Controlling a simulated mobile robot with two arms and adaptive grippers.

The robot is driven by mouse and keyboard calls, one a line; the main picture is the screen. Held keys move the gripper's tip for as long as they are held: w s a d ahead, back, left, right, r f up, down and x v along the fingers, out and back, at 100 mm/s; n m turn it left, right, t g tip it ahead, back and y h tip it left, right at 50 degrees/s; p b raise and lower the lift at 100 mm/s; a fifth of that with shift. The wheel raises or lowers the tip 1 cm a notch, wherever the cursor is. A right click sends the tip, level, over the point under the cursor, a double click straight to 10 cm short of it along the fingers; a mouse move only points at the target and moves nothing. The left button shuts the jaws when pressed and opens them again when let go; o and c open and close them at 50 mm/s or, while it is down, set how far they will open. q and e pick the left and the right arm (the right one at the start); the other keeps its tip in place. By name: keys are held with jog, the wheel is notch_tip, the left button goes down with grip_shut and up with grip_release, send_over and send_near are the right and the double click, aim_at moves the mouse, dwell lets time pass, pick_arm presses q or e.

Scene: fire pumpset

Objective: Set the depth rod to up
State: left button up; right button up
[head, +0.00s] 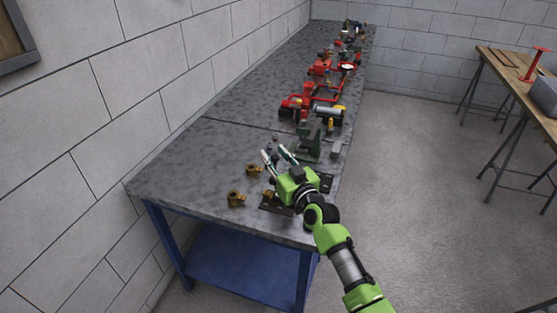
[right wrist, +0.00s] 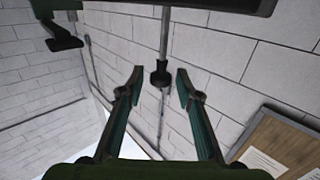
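In the right wrist view a thin grey rod (right wrist: 165,32) with a dark knob (right wrist: 160,77) at its end extends from a dark machine part at the top edge; it looks like the depth rod. My right gripper (right wrist: 159,70) is open, with one finger on each side of the knob and visible gaps between. Whether the knob lies fully between the fingertips in depth I cannot tell. In the head view my right gripper (head: 272,150) is over the near end of the bench, beside a dark green machine (head: 310,140). The rod is not discernible there. My left gripper is out of view.
The long grey bench (head: 185,160) runs along the block wall. Brass fittings (head: 236,199) sit left of my right gripper, and red pump parts (head: 300,103) stand farther back. The bench's left near part is clear. A wooden table (head: 500,62) stands at right.

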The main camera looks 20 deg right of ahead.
jog(key=s+d, duration=0.2)
jog(key=s, duration=0.9)
jog(key=shift+s, duration=0.35)
jog(key=shift+d, duration=0.1)
